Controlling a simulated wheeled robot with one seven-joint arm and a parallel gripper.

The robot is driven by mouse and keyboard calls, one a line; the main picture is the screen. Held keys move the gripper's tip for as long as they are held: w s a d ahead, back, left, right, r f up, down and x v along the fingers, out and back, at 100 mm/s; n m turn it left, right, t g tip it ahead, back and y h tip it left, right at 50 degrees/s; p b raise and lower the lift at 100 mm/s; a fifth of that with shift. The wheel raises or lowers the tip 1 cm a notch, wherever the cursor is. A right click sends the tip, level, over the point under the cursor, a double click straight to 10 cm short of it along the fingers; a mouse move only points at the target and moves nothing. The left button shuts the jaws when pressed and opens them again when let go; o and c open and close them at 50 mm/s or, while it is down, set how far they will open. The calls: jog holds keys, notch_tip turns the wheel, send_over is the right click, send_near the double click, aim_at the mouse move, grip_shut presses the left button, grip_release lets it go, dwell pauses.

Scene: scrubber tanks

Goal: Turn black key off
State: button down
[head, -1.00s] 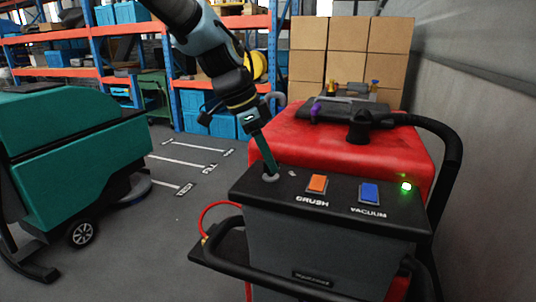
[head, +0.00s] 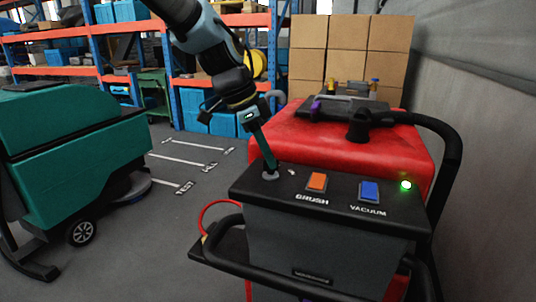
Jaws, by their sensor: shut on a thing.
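The red scrubber (head: 390,148) stands at the right with a dark control panel (head: 335,212) on top. My gripper (head: 270,172) reaches down to the left end of this panel, at the round key switch (head: 270,177). Its fingers are shut on the black key, which they hide almost wholly, so its angle cannot be told. A green light (head: 406,185) glows at the panel's right end.
The panel also bears an orange BRUSH switch (head: 317,182) and a blue VACUUM switch (head: 370,192). A black handlebar (head: 300,280) runs along the front. A green scrubber (head: 75,160) stands at the left. Between them is open floor (head: 165,235).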

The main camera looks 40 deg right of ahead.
jog(key=shift+n, duration=0.3)
jog(key=n+b, duration=0.1)
jog(key=n, duration=0.1)
jog(key=n+t+b, duration=0.2)
jog(key=n, duration=0.1)
jog(key=shift+s+f+n+h+b, duration=0.15)
jog(key=shift+s+n+h+b, duration=0.1)
jog(key=shift+n+h+b, duration=0.1)
jog(key=n+t+b, duration=0.1)
jog(key=n+b, duration=0.2)
jog(key=n, duration=0.1)
jog(key=shift+s+t, duration=0.1)
jog(key=shift+t, duration=0.3)
jog(key=shift+n+t+b, duration=0.3)
jog(key=shift+n+b, duration=0.35)
jog(key=shift+n, duration=0.1)
jog(key=shift+r+y, duration=0.2)
jog(key=shift+y, duration=0.25)
jog(key=c, duration=0.9)
grip_release()
jog(key=shift+o, duration=0.2)
jog(key=b+v, duration=0.1)
jog(key=v, duration=0.9)
jog(key=shift+r, duration=0.35)
